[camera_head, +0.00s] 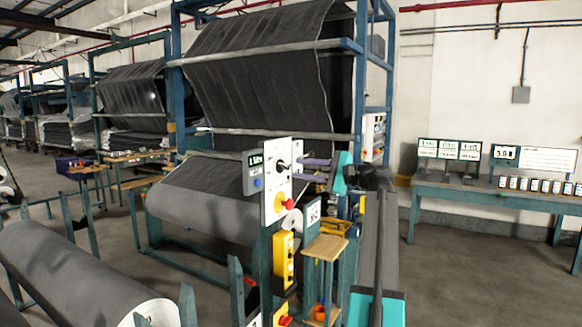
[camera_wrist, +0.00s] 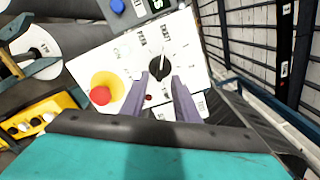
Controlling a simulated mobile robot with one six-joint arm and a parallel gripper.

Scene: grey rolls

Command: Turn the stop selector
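A white control panel (camera_head: 270,212) stands on a post in the middle of the head view and fills the centre of the wrist view (camera_wrist: 190,48). On it is a black rotary selector (camera_wrist: 157,68) with a pale pointer line, ringed by small labels too blurred to read surely. A red mushroom button on a yellow base (camera_wrist: 103,93) sits left of it. My gripper (camera_wrist: 160,78) is open, its two purple fingers pointing at the panel, one to each side of the selector's lower part. I cannot tell whether the fingers touch it. The selector also shows in the head view (camera_head: 281,167), left of the fingertips.
A grey box with a small display and blue button (camera_head: 255,172) adjoins the panel's left. A yellow button box (camera_head: 284,258) hangs below. A small wooden stand (camera_head: 325,248) is close beneath my arm. Fabric rolls (camera_head: 75,270) lie left; floor at right is clear.

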